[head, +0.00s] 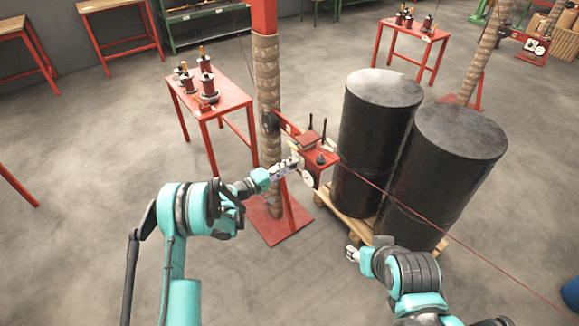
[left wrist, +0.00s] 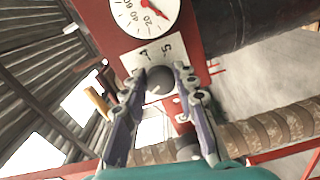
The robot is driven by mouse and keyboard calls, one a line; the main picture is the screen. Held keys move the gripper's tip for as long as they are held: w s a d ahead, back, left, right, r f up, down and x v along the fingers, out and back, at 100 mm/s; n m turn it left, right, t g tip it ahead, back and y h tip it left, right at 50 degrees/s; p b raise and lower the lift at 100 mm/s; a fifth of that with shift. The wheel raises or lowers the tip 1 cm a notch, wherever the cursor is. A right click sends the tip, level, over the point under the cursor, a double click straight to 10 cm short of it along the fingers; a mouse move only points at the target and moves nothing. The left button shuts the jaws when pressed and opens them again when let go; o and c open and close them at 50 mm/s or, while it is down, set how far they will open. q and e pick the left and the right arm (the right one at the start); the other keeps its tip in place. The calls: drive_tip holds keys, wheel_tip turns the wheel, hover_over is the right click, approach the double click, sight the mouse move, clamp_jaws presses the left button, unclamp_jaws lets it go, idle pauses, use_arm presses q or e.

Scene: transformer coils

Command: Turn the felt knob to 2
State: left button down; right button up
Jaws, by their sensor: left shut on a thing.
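The red coil-winding machine (head: 318,150) is fixed to the wrapped post in the head view. In the left wrist view, a round dark grey knob (left wrist: 158,83) sits below a white plate (left wrist: 153,56) with a 5 and what looks like a 4. A white dial (left wrist: 143,12) with a red pointer is above the plate. My left gripper (head: 294,164) is at the machine's front, its fingers (left wrist: 167,73) on both sides of the knob and shut on it. The knob's pointer mark cannot be made out. My right gripper (head: 352,254) hangs low, apart from the machine; its jaw opening is too small to tell.
Two black drums (head: 375,130) stand on a wooden pallet (head: 350,222) right of the machine. A red table (head: 232,101) with several coils is behind left. The wrapped post (head: 267,100) rises beside the machine. A thin red line crosses towards lower right.

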use_arm(q)
drive_tip(key=c, duration=1.5)
unclamp_jaws()
drive_tip(key=v, duration=1.2)
